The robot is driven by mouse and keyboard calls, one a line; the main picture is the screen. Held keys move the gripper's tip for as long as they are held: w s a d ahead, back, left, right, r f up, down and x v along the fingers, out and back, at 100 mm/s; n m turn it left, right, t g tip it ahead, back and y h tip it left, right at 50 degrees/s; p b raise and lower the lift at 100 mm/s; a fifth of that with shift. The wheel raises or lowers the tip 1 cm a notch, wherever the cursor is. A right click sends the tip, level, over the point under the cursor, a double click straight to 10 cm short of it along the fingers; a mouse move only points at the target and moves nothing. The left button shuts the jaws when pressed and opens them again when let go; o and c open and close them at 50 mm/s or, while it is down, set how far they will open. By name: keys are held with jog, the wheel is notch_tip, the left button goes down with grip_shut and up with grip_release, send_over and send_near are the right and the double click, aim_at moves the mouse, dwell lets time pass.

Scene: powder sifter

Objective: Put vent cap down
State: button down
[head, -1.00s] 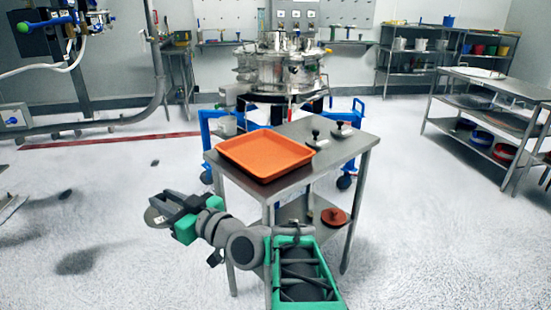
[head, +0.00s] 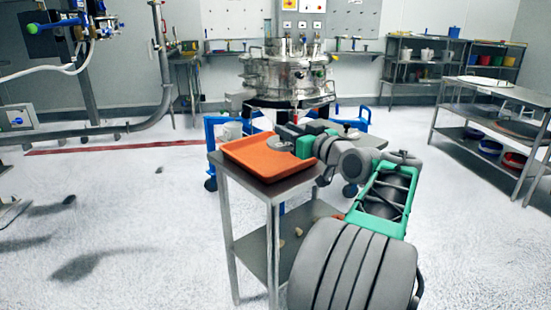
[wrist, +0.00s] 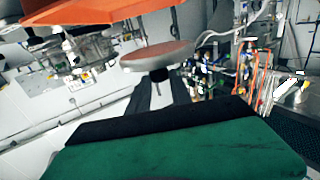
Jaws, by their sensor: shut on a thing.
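The vent cap (head: 283,144) is a small round grey disc held at the tip of my gripper (head: 291,138). In the head view it overlaps the right part of the orange tray (head: 252,161). In the wrist view the cap (wrist: 157,55) shows as a round disc with a reddish face, held by the dark fingers (wrist: 160,92). The tray's orange edge (wrist: 95,12) crosses the top of that view, with a visible gap from the cap. My gripper is shut on the cap. My gripper and wrist hide part of the tray's right side.
The tray sits on a steel table (head: 216,158) with a lower shelf (head: 255,247). My arm covers much of the table's right side. A steel sifter vessel (head: 287,78) on a blue-legged frame stands behind. Steel shelving (head: 490,105) is at the right. The floor at left is open.

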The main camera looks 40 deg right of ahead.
jog(key=w+f, duration=0.1)
jog(key=f, duration=0.1)
jog(key=w+d+f+b, duration=0.1)
jog(key=w, duration=0.1)
jog(key=w+f, duration=0.2)
jog(key=shift+w+d+f, duration=0.25)
jog(key=shift+f, duration=0.1)
jog(key=shift+w+d+f+b, duration=0.1)
jog(key=shift+f+b, duration=0.1)
jog(key=shift+f, duration=0.45)
jog(key=shift+w+a+f+b, duration=0.15)
jog(key=shift+f+b, duration=0.1)
jog(key=shift+f, duration=0.35)
jog(key=shift+w+d+f+b, duration=0.1)
jog(key=shift+d+f+b, duration=0.1)
jog(key=shift+f, duration=0.45)
jog(key=shift+f, duration=0.2)
jog(key=c, duration=1.2)
grip_release()
jog(key=shift+o, duration=0.2)
jog(key=shift+r, duration=0.1)
